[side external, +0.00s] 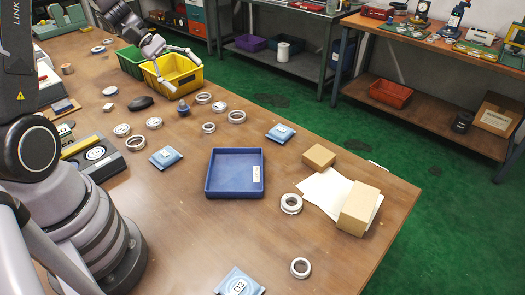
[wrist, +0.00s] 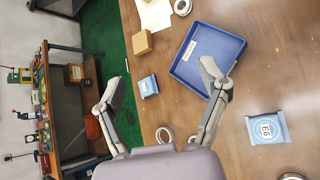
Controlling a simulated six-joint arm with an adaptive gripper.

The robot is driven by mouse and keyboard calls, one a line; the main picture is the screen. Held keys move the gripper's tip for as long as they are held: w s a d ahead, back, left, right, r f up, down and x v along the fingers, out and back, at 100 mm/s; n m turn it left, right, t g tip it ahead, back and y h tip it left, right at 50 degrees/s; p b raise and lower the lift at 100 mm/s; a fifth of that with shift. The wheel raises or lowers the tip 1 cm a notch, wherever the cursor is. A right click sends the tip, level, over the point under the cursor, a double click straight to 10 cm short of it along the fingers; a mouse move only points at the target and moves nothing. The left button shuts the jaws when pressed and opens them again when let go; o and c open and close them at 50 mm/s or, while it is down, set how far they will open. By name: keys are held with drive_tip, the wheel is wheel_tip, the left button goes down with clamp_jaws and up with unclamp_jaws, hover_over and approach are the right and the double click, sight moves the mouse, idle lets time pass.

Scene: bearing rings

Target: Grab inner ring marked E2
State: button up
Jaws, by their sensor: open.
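I cannot read an E2 mark on any ring. In the side view, several metal rings lie on the wooden table, including a cluster by the yellow bin with one ring (side external: 204,97), another (side external: 219,106) and a third (side external: 237,116). More rings lie to the left (side external: 122,129) and at the front right (side external: 291,203). My gripper (side external: 184,76) is open and empty above the yellow bin's area, near the ring cluster. In the wrist view my gripper's (wrist: 167,64) fingers are spread wide, with a ring (wrist: 164,135) low between them.
A blue tray (side external: 209,190) stands mid-table, with cardboard boxes (side external: 357,208) to its right. Yellow (side external: 185,84) and green bins stand at the back. Blue packets lie about, one marked E6 (wrist: 267,129) and one D3 (side external: 239,285).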

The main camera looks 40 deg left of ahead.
drive_tip(key=a+f+n+t+y, duration=0.1)
drive_tip(key=a+f+n+t, duration=0.1)
drive_tip(key=a+f+n, duration=0.3)
drive_tip(key=a+f+n+t+y, duration=0.2)
drive_tip(key=a+f+n, duration=0.3)
drive_tip(key=f, duration=0.5)
drive_tip(key=a+f+n+t+y, duration=0.1)
drive_tip(key=a+f+n+t, duration=0.3)
drive_tip(key=a+f+n, duration=0.2)
drive_tip(key=shift+w+a+f+y, duration=0.15)
drive_tip(key=shift+a+f+y, duration=0.15)
drive_tip(key=shift+a+f, duration=0.65)
drive_tip(key=shift+w+f+n+t, duration=0.15)
drive_tip(key=shift+f+n+t, duration=0.15)
drive_tip(key=shift+f, duration=0.1)
approach(213, 126)
drive_tip(key=shift+w+d+f, duration=0.45)
drive_tip(key=shift+w+f, duration=0.1)
drive_tip(key=shift+r+x, duration=0.2)
drive_tip(key=shift+x, duration=2.5)
drive_tip(key=shift+w+a, duration=0.15)
drive_tip(key=c, duration=1.3)
drive_tip(key=shift+o, duration=0.2)
